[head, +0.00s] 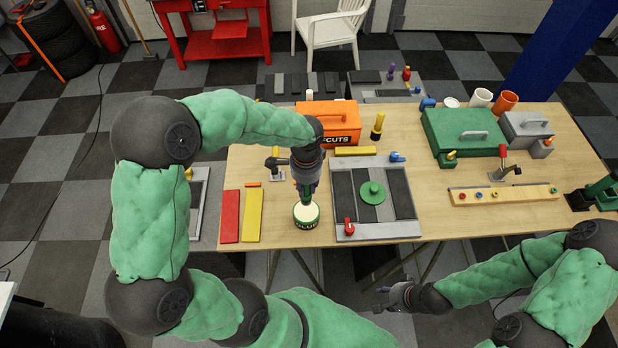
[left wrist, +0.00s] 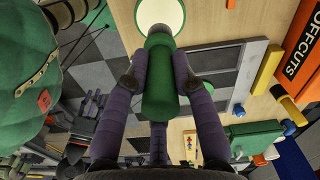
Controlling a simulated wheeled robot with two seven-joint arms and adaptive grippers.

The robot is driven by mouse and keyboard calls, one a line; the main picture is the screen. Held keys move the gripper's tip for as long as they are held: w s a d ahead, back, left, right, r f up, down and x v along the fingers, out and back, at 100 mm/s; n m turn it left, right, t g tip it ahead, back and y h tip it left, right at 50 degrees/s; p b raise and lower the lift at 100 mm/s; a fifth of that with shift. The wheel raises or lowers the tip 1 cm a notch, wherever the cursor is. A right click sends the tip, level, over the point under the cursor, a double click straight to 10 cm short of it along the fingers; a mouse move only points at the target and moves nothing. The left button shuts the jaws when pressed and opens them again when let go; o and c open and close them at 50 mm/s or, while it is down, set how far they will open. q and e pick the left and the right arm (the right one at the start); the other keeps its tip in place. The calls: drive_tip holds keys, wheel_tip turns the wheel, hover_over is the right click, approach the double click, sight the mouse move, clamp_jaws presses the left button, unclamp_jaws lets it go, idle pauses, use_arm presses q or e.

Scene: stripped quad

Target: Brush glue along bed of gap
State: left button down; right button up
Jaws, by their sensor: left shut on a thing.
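My left gripper (head: 306,190) points down over the glue pot (head: 306,215), a green tin with a cream top near the table's front edge. In the left wrist view, the gripper (left wrist: 158,80) is shut on a green handle (left wrist: 158,85), likely the brush; its far end overlaps the pot's cream top (left wrist: 162,12). Bristles are hidden. To the right lies a grey frame (head: 376,232) with dark strips (head: 398,190) and a paler band between them, where a green knobbed disc (head: 372,193) sits. My right gripper (head: 384,298) is open and empty, low in front of the table.
A red bar (head: 230,216) and a yellow bar (head: 252,216) lie left of the pot. An orange offcuts box (head: 328,122) stands behind. A green case (head: 464,135) and wooden rack (head: 500,195) stand right.

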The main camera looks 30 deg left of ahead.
sight(306, 198)
use_arm(q)
drive_tip(key=shift+f+b, duration=1.9)
drive_tip(key=shift+f, duration=0.9)
drive_tip(key=shift+f+b, duration=0.45)
drive_tip(key=shift+f, duration=0.1)
drive_tip(key=shift+r+p, duration=2.65)
drive_tip(key=shift+r, duration=0.9)
